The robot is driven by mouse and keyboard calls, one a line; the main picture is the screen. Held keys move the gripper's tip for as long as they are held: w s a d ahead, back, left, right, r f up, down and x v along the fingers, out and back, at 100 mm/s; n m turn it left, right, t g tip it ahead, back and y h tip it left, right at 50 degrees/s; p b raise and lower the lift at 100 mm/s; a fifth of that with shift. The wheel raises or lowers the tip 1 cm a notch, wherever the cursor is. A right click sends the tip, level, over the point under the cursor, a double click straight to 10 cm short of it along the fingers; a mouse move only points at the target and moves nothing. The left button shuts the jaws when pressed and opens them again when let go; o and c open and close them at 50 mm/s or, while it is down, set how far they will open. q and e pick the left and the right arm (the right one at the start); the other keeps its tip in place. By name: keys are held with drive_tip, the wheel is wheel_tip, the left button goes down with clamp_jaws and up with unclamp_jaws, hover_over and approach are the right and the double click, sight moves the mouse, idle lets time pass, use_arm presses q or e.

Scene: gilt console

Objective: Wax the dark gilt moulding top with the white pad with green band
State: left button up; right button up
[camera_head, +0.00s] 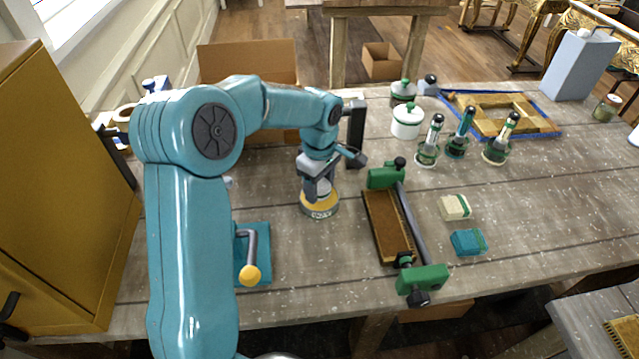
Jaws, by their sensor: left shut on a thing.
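The white pad with green band (455,207) lies on the table, right of the clamped moulding. The dark gilt moulding (386,226) lies lengthwise in a green clamp (420,280), its brown top facing up. My left gripper (319,186) is left of the moulding, pointing down. It is shut on the upper part of a round pot with a yellow band (320,208). The fingers hide part of this pot, and I cannot tell whether it touches the table. My right gripper is out of view.
A teal pad (468,242) lies near the white one. A teal plate with a lever (254,255) is at left, beside a yellow cabinet (60,200). The right front tabletop is clear.

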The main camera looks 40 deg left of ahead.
sight(319, 185)
use_arm(q)
drive_tip(key=shift+f+b, duration=0.55)
drive_tip(key=shift+f, duration=0.05)
idle(1.4)
drive_tip(key=shift+r+p, duration=0.7)
drive_tip(key=shift+r, duration=0.2)
drive_tip(key=shift+r+p, duration=1.85)
drive_tip(key=shift+r, duration=0.9)
drive_tip(key=shift+f, duration=0.1)
